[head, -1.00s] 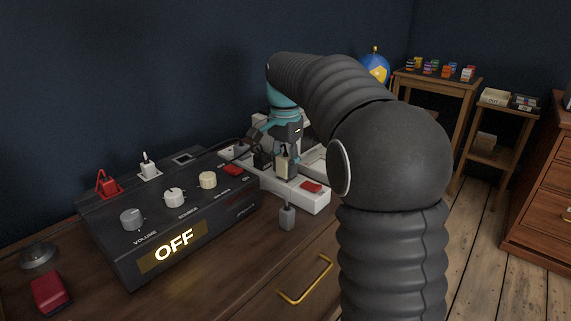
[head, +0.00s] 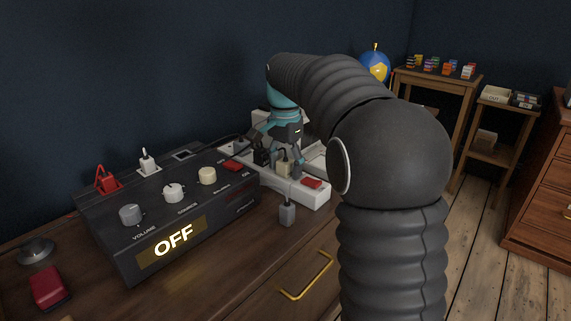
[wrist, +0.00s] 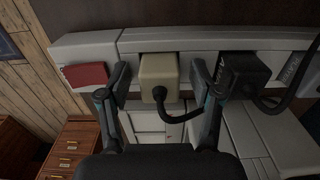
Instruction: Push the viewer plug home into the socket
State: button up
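A cream plug (head: 284,167), which I take for the viewer plug, stands upright in the white power strip (head: 318,195). It also shows in the wrist view (wrist: 158,78) with a black cord curving off to the right. My gripper (head: 285,160) is around it from above. In the wrist view the fingers (wrist: 158,85) stand apart on either side of the plug, with a gap on each side, so it is open. The plug's underside and the socket opening are hidden, so I cannot tell how deep it sits.
A black plug (wrist: 242,75) stands in the strip just right of my right finger, its cord close by. A red switch (wrist: 86,75) is at the strip's left end.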

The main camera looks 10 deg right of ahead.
aim_at(286, 159)
notch_tip(286, 159, up, 11)
jog(key=shift+r, duration=0.5)
dwell(0.3)
dwell(0.6)
jog(key=s+f+n+t, duration=0.35)
jog(key=s+n, duration=0.25)
jog(key=s, duration=1)
jog(key=s+f+n+t, duration=0.2)
jog(key=s+f+n, duration=0.2)
jog(key=s+f, duration=0.9)
jog(key=shift+s+f+n, duration=0.3)
jog(key=shift+s+n, duration=0.1)
jog(key=shift+s, duration=0.3)
